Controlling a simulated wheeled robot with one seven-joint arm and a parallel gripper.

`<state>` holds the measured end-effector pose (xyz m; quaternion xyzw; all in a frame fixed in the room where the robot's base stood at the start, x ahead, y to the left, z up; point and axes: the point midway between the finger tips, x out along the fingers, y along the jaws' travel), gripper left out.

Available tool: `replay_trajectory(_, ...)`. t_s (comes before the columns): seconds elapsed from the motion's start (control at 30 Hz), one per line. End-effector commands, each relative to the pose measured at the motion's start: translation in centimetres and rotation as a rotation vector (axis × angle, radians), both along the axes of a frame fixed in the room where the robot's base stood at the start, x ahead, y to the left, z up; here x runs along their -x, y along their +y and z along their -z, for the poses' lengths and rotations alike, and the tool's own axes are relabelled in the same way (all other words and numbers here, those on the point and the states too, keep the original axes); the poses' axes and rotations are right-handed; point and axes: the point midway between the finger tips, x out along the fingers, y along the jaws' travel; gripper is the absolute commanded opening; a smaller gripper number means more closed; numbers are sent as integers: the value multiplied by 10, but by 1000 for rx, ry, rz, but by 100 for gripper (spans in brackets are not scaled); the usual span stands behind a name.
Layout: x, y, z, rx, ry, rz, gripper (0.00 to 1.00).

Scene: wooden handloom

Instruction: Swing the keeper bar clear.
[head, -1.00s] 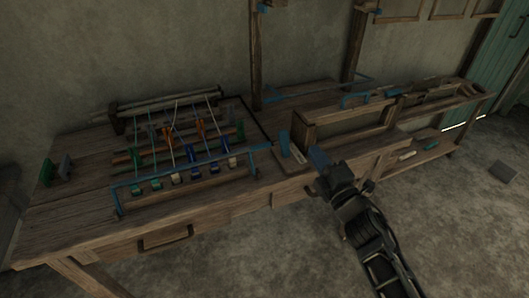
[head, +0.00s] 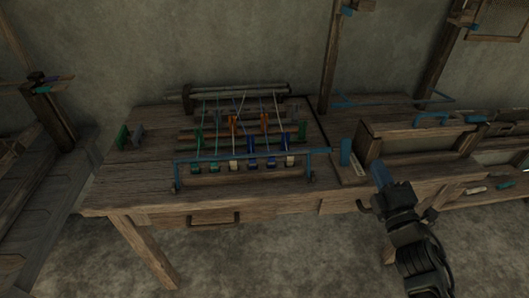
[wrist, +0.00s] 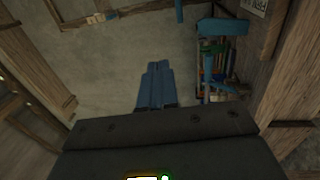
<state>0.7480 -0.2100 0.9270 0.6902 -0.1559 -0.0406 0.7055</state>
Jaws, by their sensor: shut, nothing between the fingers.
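A long blue bar (head: 225,157), which I take to be the keeper bar, runs across the front of the small wooden loom (head: 245,95) on the bench. It passes over a row of green, blue and white weights hung on cords. A blue post holds up its left end; its right end reaches toward a short upright blue block (head: 345,152). My gripper (head: 379,170) is shut and empty, in front of the bench edge and right of that block, apart from the bar. Its blue fingers (wrist: 157,85) lie together in the wrist view. I cannot tell which blue piece there is the bar.
The wooden bench (head: 125,185) has a drawer with a handle (head: 214,218). A wooden box (head: 420,142) with a blue handle stands right of the loom. Green and grey blocks (head: 130,136) stand at the left. Open floor lies before the bench.

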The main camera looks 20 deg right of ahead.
Motion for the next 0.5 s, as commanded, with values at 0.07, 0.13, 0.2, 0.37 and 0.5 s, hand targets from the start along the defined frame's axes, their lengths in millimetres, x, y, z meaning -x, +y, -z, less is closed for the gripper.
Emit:
replay_trajectory(0.07,4,4,2,-14,1,-6,0)
replay_trajectory(0.13,13,13,6,-49,3,-20,0)
replay_trajectory(0.2,29,27,12,-111,4,-44,0)
replay_trajectory(0.37,84,74,23,-339,10,-116,0)
replay_trajectory(0.5,139,113,23,-577,22,-168,0)
